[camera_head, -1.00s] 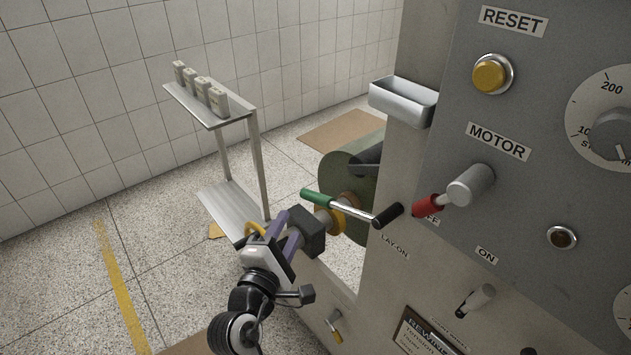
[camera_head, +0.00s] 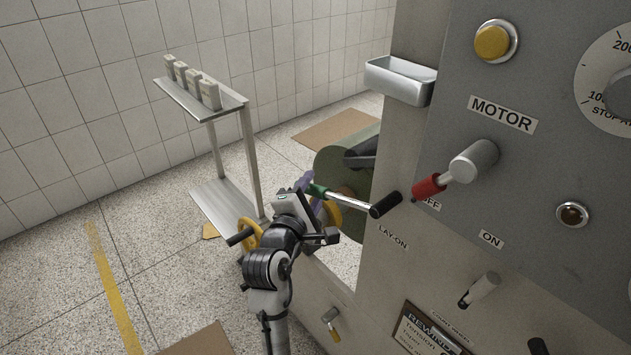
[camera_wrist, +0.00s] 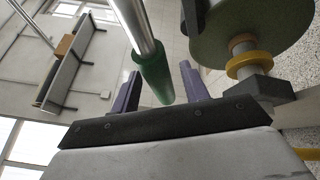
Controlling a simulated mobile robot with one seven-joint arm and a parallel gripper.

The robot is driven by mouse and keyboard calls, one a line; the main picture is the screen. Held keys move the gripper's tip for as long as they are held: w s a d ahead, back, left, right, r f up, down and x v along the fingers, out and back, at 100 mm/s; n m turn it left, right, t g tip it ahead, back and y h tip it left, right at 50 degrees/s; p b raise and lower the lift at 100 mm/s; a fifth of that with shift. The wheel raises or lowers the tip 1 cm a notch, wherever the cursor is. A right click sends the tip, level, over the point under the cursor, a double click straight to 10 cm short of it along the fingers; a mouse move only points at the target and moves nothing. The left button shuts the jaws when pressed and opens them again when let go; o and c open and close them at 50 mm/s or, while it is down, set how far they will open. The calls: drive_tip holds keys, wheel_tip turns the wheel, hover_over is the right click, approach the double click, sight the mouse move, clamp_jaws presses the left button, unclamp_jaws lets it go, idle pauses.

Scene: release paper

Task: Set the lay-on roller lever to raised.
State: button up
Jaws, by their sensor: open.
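The lay-on roller lever (camera_head: 350,200) sticks out to the left from a black pivot (camera_head: 386,204) on the machine, above the LAY-ON label (camera_head: 393,237). It is a metal rod with a green grip (camera_head: 316,190) and lies close to level in the head view. My gripper (camera_head: 312,199) is at the green grip, partly hidden behind my own wrist. In the wrist view my gripper (camera_wrist: 159,72) is open, and the green grip (camera_wrist: 153,76) shows between its two purple fingers. I see no closed contact on it.
The red-gripped motor lever (camera_head: 428,186) is close to the right of the lay-on pivot. A metal tray (camera_head: 400,82) is fixed above. Green and yellow roller parts (camera_head: 330,165) are behind my gripper. A shelf stand (camera_head: 200,104) is further left, with open floor before it.

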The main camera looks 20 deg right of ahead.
drive_tip(key=shift+x, duration=1.25)
clamp_jaws()
